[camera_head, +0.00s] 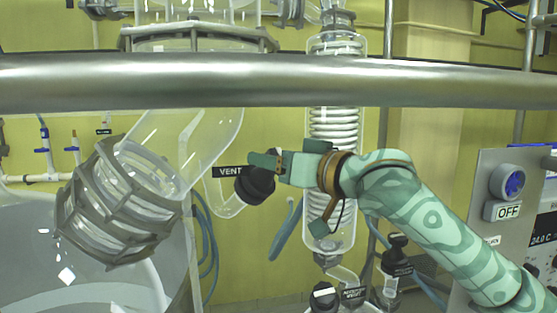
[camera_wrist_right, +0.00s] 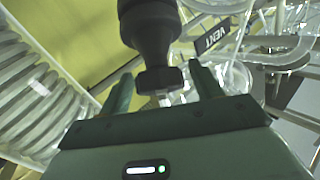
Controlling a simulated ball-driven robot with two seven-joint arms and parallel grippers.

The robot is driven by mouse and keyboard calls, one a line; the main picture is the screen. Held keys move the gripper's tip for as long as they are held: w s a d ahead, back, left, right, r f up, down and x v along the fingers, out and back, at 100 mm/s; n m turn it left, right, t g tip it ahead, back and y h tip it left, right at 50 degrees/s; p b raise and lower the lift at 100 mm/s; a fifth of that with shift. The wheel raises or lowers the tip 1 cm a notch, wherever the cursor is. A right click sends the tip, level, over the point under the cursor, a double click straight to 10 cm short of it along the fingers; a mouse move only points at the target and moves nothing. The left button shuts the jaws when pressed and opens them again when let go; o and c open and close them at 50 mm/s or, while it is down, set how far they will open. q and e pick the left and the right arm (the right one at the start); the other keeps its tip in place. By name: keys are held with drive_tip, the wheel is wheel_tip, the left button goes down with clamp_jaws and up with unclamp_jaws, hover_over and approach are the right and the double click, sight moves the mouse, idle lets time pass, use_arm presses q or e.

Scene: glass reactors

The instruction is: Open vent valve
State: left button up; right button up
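Contact cannot be told. My left gripper is not in view.
A thick metal rail (camera_head: 280,82) crosses in front. A glass coil condenser (camera_head: 333,125) stands behind my right arm. A caged glass joint (camera_head: 115,205) is at the left. A control panel (camera_head: 500,235) with an "OFF" sign stands at the right.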

drive_tip(key=c, duration=0.8)
drive_tip(key=shift+r+n+g+y+p, duration=0.25)
drive_tip(key=shift+n+g+p, duration=0.2)
drive_tip(key=shift+p, duration=0.45)
drive_tip(key=n+g+y+p, duration=0.1)
drive_tip(key=n+p, duration=0.2)
drive_tip(key=shift+g+y, duration=0.25)
drive_tip(key=shift+y, duration=0.1)
drive_tip(key=shift+n+g, duration=0.4)
drive_tip(key=shift+n, duration=0.15)
drive_tip(key=shift+f+n+g+y, duration=0.2)
drive_tip(key=shift+n+g+y, duration=0.3)
drive_tip(key=shift+n, duration=0.2)
drive_tip(key=n+g+b, duration=0.1)
drive_tip(key=n+g, duration=0.1)
drive_tip(key=n, duration=0.1)
drive_tip(key=shift+f+n+g+y+b, duration=0.1)
drive_tip(key=shift+n+g+y+b, duration=0.3)
drive_tip(key=shift+n+g, duration=0.8)
drive_tip(key=shift+n, duration=0.1)
drive_tip(key=shift+n+g+p, duration=0.4)
drive_tip(key=shift+n+g, duration=0.5)
drive_tip(key=shift+n, duration=0.3)
drive_tip(key=shift+n, duration=0.3)
